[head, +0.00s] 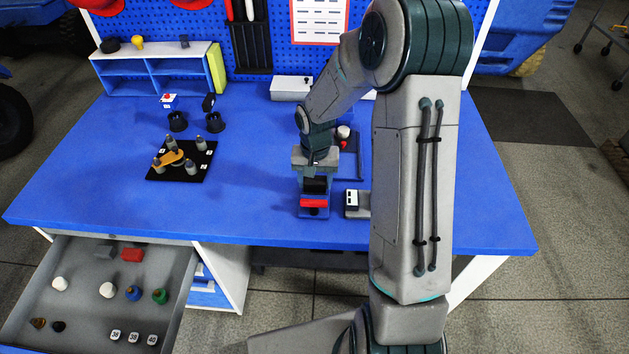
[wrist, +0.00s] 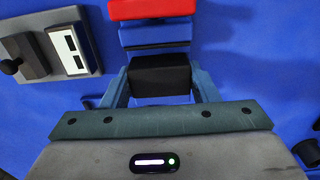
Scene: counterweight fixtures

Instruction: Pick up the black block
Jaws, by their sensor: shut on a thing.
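The black block (wrist: 160,80) sits between the two blue-grey fingers of my gripper (wrist: 160,72) in the wrist view. My gripper is shut on it, with a finger against each side. In the head view, the black block (head: 314,186) shows below my gripper (head: 314,178), just behind a red bar. A blue fixture (head: 311,213) with the red bar (head: 313,203) stands on the blue table. I cannot tell whether the block is touching the fixture; its underside is hidden.
A grey fixture with a white, black-marked face (head: 351,200) stands close to the right. A black board with grey posts and an orange arm (head: 182,175) lies to the left. An open drawer (head: 100,300) holds several small pieces. The table between board and gripper is clear.

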